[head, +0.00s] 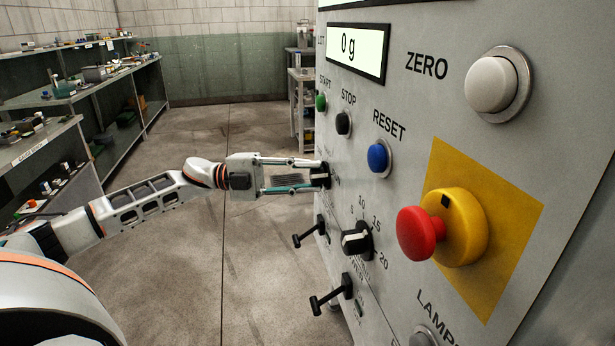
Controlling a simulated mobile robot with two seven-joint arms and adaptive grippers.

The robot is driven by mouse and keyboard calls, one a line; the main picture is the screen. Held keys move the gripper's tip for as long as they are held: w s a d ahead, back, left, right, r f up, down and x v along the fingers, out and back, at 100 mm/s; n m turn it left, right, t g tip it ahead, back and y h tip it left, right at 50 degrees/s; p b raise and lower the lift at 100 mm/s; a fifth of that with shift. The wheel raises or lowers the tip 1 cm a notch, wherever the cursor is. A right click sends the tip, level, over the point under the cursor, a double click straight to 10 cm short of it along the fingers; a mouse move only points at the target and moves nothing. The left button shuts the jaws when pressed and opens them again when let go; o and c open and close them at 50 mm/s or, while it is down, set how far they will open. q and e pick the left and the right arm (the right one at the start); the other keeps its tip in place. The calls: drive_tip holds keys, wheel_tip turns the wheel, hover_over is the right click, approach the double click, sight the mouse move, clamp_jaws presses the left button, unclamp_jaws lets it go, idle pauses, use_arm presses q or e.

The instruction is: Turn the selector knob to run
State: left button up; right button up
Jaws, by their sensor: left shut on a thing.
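A black selector knob (325,175) is on the grey panel, below the green START and black STOP buttons. My left gripper (322,175) reaches in from the left with its fingers pointing at the panel. It is shut on the knob, and its fingertips cover part of it. The label around the knob is mostly hidden, so I cannot tell its setting. My right gripper is not in view.
The panel has a blue RESET button (378,156), a dial knob (356,240), two black levers (310,232) (331,293), a red emergency stop (420,232) and a white ZERO button (492,84). Shelves (90,85) stand at the left; the floor between is clear.

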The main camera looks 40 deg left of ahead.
use_arm(q)
drive_tip(key=o, duration=1.1)
drive_tip(key=v, duration=1.2)
drive_tip(key=shift+f, duration=0.1)
